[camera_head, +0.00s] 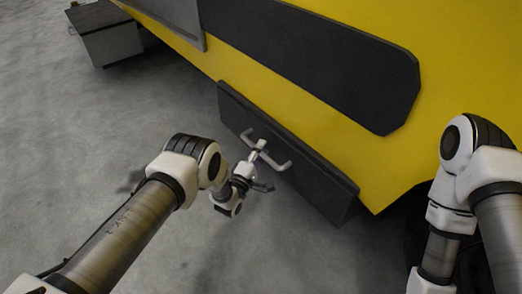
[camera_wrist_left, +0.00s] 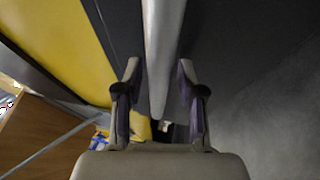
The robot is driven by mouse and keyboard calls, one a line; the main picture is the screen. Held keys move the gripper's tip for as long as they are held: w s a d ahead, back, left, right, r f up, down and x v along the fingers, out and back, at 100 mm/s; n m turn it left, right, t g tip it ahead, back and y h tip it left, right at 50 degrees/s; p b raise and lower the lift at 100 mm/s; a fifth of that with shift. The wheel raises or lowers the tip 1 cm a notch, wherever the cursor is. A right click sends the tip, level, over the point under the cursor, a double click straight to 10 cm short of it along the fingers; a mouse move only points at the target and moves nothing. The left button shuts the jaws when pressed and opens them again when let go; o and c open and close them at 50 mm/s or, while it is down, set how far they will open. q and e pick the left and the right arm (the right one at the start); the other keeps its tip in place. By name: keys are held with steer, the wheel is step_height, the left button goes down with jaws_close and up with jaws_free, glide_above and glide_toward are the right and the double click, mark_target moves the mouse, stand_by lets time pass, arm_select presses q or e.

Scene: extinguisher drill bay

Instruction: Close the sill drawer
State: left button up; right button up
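The sill drawer (camera_head: 315,180) is a dark front panel low on the yellow vehicle's side in the head view. How far it stands out is hard to tell. A light grey bar handle (camera_head: 281,164) is on its face. My left gripper (camera_head: 257,172) is at the handle, in front of the panel. In the left wrist view, the handle bar (camera_wrist_left: 162,50) runs between the two spread fingers of the left gripper (camera_wrist_left: 159,82), with gaps on both sides. My right arm shows at the right of the head view, but its gripper is out of sight.
The yellow vehicle body (camera_head: 240,60) with a long dark panel (camera_head: 330,65) rises above the drawer. A grey box (camera_head: 110,40) stands at the upper left. The grey floor (camera_head: 70,140) left of the drawer is clear. A wheel partly shows behind my right arm.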

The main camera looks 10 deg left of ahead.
arm_select(q)
steer(key=v, duration=1.2)
steer(key=shift+f, duration=0.1)
